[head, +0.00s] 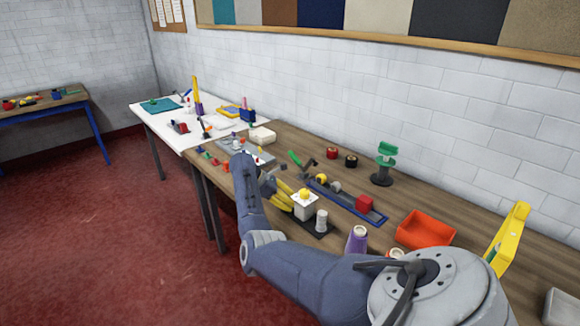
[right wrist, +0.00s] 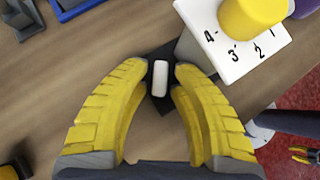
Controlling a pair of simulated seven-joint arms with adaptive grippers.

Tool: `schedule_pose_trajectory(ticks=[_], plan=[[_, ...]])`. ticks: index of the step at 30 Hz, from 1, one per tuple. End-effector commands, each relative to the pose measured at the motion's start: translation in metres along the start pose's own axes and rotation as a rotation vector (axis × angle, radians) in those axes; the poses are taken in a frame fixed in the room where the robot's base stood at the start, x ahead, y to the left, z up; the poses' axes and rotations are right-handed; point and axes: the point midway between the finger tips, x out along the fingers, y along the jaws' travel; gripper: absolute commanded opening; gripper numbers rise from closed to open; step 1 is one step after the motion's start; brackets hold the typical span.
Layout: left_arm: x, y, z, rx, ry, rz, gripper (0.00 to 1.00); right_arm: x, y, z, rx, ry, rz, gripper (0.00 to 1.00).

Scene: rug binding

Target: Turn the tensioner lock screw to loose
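The tensioner is a white block (head: 304,208) with a yellow knob (head: 305,194). In the right wrist view the white block (right wrist: 222,50) shows printed numbers beside the yellow knob (right wrist: 250,15). A small pale upright bar, apparently the lock screw (right wrist: 160,78), stands on a dark base beside the block. My right gripper (right wrist: 157,72) is open. Its yellow fingertips lie on either side of the bar, with small gaps seeming to remain. In the head view the right gripper (head: 280,196) is beside the block's left side, and the screw is hidden. A small yellow gripper, apparently my left (right wrist: 303,155), appears over the floor.
A thread spool (head: 321,220) and a purple cone (head: 357,240) stand near the block. A blue tray (head: 347,201) with a red block lies behind. An orange bin (head: 425,230) and a yellow stand (head: 508,240) are farther right. Small tools crowd the bench's left part.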

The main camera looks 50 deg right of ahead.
Motion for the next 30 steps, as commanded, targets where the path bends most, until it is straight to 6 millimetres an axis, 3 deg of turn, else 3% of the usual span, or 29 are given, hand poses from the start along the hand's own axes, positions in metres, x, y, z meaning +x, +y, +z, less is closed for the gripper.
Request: schedule_pose_trajectory(ticks=[2,9,20,30], plan=[[0.0000,0.0001,0.0001,0.000,0.000,0.000,0.36,-0.0001,0.0000,0.0000,0.000,0.000,0.000,0.26],[0.0000,0.0001,0.0001,0.000,0.000,0.000,0.36,-0.0003,0.0000,-0.0001,0.000,0.000,0.000,0.00],[0.0000,0.0001,0.0000,0.000,0.000,0.000,0.36,0.0000,-0.0005,-0.0008,-0.007,0.001,0.006,0.00],[0.0000,0.0001,0.0000,0.000,0.000,0.000,0.36,0.0006,-0.0025,-0.0011,-0.141,0.004,0.141,0.00]])
